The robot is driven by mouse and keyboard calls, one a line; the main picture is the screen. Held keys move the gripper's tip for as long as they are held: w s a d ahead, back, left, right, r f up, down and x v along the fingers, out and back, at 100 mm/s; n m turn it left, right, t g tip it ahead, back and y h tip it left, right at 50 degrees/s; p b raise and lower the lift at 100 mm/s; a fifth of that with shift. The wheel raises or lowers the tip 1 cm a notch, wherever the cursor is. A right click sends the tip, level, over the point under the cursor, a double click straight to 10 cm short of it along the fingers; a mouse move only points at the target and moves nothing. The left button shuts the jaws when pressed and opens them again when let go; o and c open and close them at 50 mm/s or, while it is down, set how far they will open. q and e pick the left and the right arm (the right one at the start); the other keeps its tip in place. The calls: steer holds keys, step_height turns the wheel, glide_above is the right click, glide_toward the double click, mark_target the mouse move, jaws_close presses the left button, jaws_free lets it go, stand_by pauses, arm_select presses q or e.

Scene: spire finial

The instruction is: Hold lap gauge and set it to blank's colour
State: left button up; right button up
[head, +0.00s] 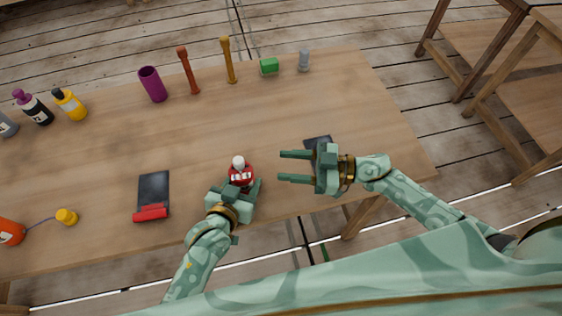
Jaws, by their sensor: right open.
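A red piece with white markings and a white round top (240,175), which looks like the lap gauge, is at the front middle of the table. My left gripper (238,191) is right at it, on its near side. Its fingers are foreshortened and partly hidden, so I cannot tell whether they close on the piece. My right gripper (296,166) is open and empty to the right of the red piece, fingers pointing left towards it, apart from it. A red bar (151,212), possibly the blank, lies at the near end of a dark pad (154,188).
Bottles (70,104) stand left. A dark pad (318,142) lies partly behind my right gripper. The middle is clear.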

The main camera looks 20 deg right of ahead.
arm_select(q)
steer(key=o, duration=1.1)
